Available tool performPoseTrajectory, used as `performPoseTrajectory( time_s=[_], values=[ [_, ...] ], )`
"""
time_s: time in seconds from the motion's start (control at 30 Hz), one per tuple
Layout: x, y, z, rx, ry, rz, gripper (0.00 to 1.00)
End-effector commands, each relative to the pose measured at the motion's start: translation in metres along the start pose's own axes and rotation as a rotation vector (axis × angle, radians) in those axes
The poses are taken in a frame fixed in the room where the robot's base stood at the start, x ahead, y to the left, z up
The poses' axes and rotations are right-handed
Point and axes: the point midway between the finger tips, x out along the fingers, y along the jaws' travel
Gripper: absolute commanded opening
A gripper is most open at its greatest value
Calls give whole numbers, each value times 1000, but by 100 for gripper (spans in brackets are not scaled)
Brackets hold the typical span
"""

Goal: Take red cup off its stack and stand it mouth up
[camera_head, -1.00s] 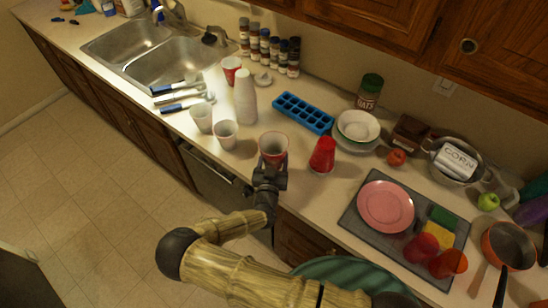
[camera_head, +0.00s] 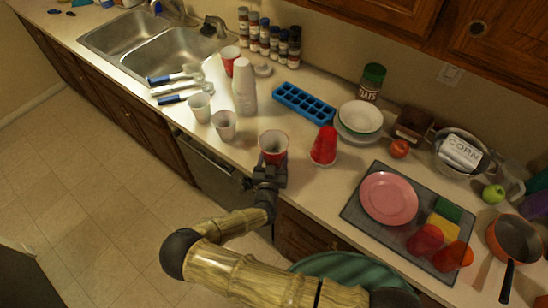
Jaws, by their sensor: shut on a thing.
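My gripper (camera_head: 268,170) is shut on a red cup (camera_head: 273,155) at the front edge of the counter. The cup is mouth up, its pale inside showing, and looks nearly upright. I cannot tell whether its base touches the counter, as the gripper hides its lower part. To its right, apart from it, a red cup stack (camera_head: 324,146) stands mouth down on the counter. I cannot tell how many cups are in it.
White cups (camera_head: 224,126) and a tall white stack (camera_head: 244,88) stand to the left. A blue ice tray (camera_head: 304,103) and bowls (camera_head: 360,118) lie behind. A dark mat (camera_head: 357,211) with a pink plate (camera_head: 388,198) is to the right. A little bare counter surrounds the red stack.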

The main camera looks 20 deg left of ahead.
Motion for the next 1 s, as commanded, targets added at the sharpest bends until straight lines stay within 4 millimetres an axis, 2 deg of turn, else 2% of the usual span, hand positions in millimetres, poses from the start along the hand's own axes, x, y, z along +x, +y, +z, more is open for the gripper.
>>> performPoseTrajectory(
  time_s=[0.83,0.87,0.97,1.0],
  values=[
    [0,0,9,0,0,0,42],
    [0,0,9,0,0,0,68],
    [0,0,9,0,0,0,88],
    [0,0,9,0,0,0,88]
  ],
)
